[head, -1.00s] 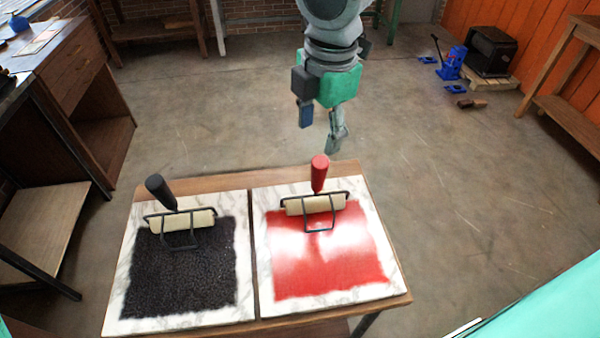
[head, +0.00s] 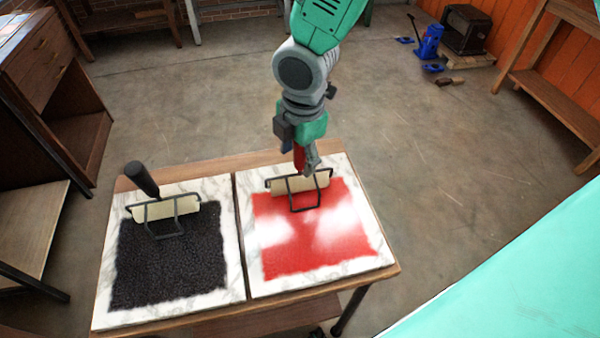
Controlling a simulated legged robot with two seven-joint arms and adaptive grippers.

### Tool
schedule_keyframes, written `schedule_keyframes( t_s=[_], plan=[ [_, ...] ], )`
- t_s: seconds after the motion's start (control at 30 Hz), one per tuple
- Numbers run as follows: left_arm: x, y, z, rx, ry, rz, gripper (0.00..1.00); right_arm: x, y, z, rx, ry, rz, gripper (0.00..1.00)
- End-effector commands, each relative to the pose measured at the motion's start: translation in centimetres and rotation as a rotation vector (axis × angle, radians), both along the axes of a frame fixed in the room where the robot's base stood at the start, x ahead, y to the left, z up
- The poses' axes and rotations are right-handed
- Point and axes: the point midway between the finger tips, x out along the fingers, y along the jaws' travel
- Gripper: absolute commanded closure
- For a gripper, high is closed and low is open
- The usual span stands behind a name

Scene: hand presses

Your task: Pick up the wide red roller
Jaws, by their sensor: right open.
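The wide red roller (head: 301,184) rests on the red-inked marble slab (head: 262,280), at its far edge. It has a cream cylinder, a dark wire frame and a red handle (head: 299,160) standing up. My right gripper (head: 301,165) is open at the red handle, with its fingers on either side of it in this view. The gripper hides the upper part of the handle. I cannot tell whether the fingers touch it. My left gripper is not in view.
A black-handled roller (head: 163,211) rests on the black-inked slab (head: 105,305) to the left. Both slabs lie on a wooden table (head: 200,168). A wooden cabinet (head: 50,90) stands at the left.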

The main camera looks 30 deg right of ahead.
Motion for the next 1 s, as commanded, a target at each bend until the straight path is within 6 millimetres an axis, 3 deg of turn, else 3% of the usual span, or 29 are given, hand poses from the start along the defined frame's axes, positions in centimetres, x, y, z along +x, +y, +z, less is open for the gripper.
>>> schedule_keyframes(
  t_s=[0.27, 0.4, 0.43, 0.77, 1.0],
  plan=[
    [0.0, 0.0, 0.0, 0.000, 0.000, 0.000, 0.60, -0.1, -0.2, -0.4, 0.002, -0.002, -0.001, 0.50],
    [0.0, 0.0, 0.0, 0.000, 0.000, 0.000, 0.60, 0.0, -0.1, -0.4, 0.002, -0.001, -0.001, 0.96],
    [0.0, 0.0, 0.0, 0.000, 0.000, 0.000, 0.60, 0.0, -0.1, -0.4, 0.001, -0.001, -0.001, 1.00],
    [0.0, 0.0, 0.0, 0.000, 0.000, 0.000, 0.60, 0.0, 0.0, -0.2, 0.002, -0.001, -0.001, 1.00],
    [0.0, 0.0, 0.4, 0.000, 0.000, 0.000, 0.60, 0.1, 0.0, 3.6, 0.005, -0.006, -0.002, 1.00]
  ],
)
